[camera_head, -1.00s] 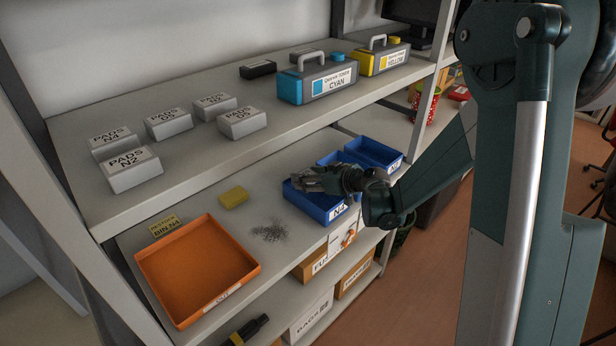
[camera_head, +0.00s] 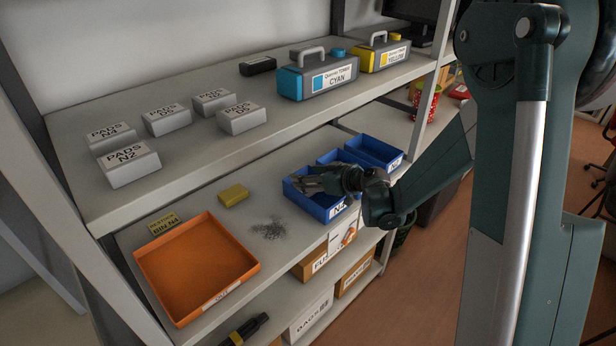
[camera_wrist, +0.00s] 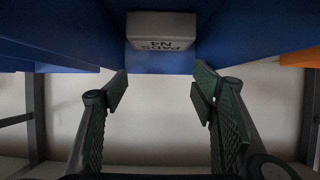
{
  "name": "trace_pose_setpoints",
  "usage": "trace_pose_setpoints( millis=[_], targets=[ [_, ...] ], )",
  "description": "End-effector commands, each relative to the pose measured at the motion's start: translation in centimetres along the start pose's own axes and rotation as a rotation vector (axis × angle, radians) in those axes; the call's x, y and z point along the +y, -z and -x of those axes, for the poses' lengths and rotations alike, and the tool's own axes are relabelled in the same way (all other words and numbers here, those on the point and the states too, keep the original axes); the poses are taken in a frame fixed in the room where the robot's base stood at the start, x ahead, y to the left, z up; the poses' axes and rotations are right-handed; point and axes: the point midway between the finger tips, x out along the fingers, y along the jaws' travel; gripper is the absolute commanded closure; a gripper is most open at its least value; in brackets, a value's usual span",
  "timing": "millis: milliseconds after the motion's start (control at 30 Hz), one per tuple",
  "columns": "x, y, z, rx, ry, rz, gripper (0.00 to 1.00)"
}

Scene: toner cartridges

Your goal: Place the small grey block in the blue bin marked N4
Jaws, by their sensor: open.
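The blue bin marked N4 (camera_head: 318,210) stands on the middle shelf, nearest of the blue bins. My gripper (camera_head: 308,184) is over it, reaching in from the right. In the wrist view a small light grey block (camera_wrist: 161,31) lies between blue bin walls (camera_wrist: 235,35), its label reading PADS N4 upside down. My gripper (camera_wrist: 160,88) is open there, with its two fingers wide apart and the block beyond them, not touching it. Another block labelled PADS N4 (camera_head: 111,136) sits on the upper shelf.
More blue bins (camera_head: 374,153) stand behind. An orange tray (camera_head: 195,270), a yellow block (camera_head: 233,195) and a dark scuffed patch (camera_head: 268,230) are on the same shelf. The upper shelf (camera_head: 210,150) holds other pad blocks and toner cartridges (camera_head: 318,80) above.

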Motion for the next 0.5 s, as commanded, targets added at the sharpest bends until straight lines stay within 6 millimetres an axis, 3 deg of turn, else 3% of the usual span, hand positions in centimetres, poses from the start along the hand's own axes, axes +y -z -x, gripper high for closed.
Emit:
trace_pose_setpoints(
  millis=[400, 500],
  targets=[
    [0.0, 1.4, 0.7, 0.000, 0.000, 0.000, 0.43],
    [0.1, 1.2, 2.0, 0.000, -0.001, -0.001, 0.43]
  ],
)
